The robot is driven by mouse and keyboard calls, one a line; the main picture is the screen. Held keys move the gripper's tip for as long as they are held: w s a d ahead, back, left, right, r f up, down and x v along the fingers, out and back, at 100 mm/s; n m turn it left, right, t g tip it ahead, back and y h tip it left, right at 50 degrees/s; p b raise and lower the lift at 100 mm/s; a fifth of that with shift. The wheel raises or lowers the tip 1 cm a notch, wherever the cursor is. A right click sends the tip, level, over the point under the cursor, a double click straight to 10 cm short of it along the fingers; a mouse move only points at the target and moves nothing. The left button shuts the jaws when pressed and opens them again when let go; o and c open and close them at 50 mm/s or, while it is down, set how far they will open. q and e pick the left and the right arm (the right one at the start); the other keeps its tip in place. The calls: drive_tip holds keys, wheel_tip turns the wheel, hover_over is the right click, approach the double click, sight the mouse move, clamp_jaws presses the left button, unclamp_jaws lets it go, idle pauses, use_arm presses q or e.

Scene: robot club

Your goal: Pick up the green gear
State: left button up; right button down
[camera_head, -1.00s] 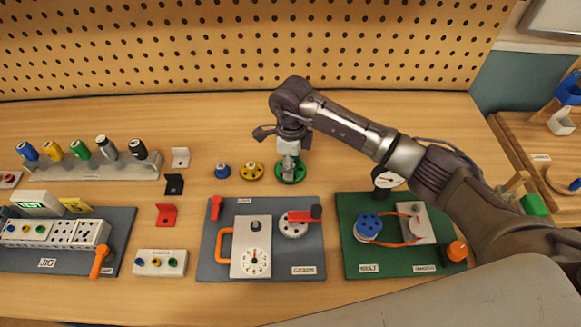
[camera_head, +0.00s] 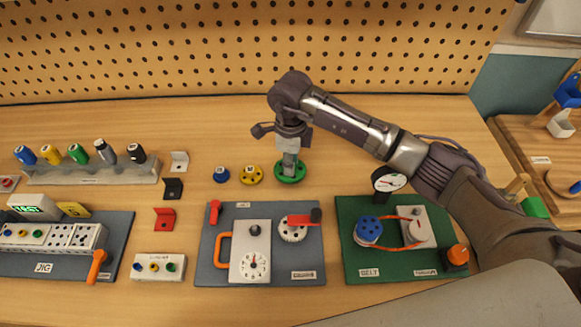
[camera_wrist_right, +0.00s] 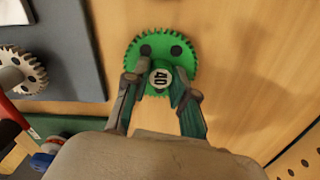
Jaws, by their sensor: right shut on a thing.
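The green gear (camera_head: 290,174) is at the back middle of the wooden bench, right of the yellow gear (camera_head: 251,175) and the blue gear (camera_head: 221,175). My right gripper (camera_head: 290,160) points down and is shut on the green gear by its hub. In the right wrist view the green gear (camera_wrist_right: 135,55) shows its toothed rim, dark holes and a hub marked 40. The fingers (camera_wrist_right: 161,74) sit on both sides of that hub. The gear appears slightly above the bench, though the gap is hard to judge. My left gripper is not in view.
A grey board (camera_head: 210,262) with a dial box and levers lies in front of the gears. A green board (camera_head: 352,257) with a belt drive lies right of it. Small brackets (camera_head: 173,188) stand to the left. A pegboard (camera_head: 200,50) closes the back.

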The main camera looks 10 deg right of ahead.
drive_tip(key=shift+w+r+b, duration=0.1)
drive_tip(key=shift+r+b, duration=0.25)
drive_tip(key=shift+r, duration=0.55)
drive_tip(key=s+d+r+b, duration=0.2)
drive_tip(key=s+d+r, duration=0.5)
drive_tip(key=s+d, duration=0.1)
drive_tip(key=shift+s+r+b, duration=0.15)
drive_tip(key=shift+s+b, duration=0.15)
drive_tip(key=shift+d, duration=0.1)
